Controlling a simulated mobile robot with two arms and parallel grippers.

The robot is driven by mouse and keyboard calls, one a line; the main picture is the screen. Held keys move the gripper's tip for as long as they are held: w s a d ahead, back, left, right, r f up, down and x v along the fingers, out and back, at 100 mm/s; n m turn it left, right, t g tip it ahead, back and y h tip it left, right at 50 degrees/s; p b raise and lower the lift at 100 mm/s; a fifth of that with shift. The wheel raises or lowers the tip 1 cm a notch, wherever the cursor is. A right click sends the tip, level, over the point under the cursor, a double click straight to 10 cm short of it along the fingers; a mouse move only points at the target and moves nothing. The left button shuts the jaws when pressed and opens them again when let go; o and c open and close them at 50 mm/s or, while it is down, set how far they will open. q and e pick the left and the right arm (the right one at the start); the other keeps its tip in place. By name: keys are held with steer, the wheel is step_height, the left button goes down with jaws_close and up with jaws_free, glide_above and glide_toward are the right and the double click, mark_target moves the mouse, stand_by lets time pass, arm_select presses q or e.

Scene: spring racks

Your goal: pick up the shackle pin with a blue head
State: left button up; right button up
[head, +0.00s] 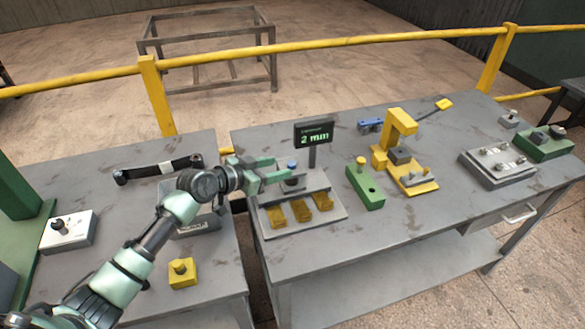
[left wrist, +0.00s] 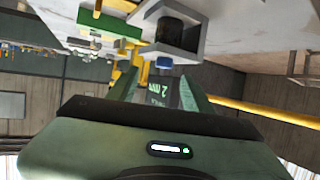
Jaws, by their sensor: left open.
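The shackle pin with a blue head (head: 292,163) stands upright in a grey holder at the back of a grey plate (head: 328,212) on the right table. In the left wrist view, which looks upside down, its blue head (left wrist: 164,62) shows between the fingertips, under a grey bracket (left wrist: 180,36). My left gripper (head: 280,170) is open, with its fingertips close beside the blue head. I cannot tell whether they touch it. The lower part of the pin is hidden. My right gripper is not in view.
A display reading "2 mm" (head: 314,133) stands just behind the pin. Several yellow blocks (head: 301,210) sit at the plate's front. A green block with a yellow knob (head: 366,187) and a yellow press (head: 401,135) stand to the right.

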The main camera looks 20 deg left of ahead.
mark_target(291, 163)
arm_select(q)
steer(key=x, duration=0.1)
steer(key=p+x, duration=0.1)
steer(key=x, duration=0.2)
steer(key=shift+w+a, duration=0.15)
steer(key=shift+w, duration=0.25)
steer(key=shift+w+f, duration=0.15)
steer(key=shift+f, duration=0.05)
steer(key=shift+c, duration=0.2)
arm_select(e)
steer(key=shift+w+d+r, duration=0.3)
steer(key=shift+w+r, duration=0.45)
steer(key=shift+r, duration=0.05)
arm_select(q)
jaws_close()
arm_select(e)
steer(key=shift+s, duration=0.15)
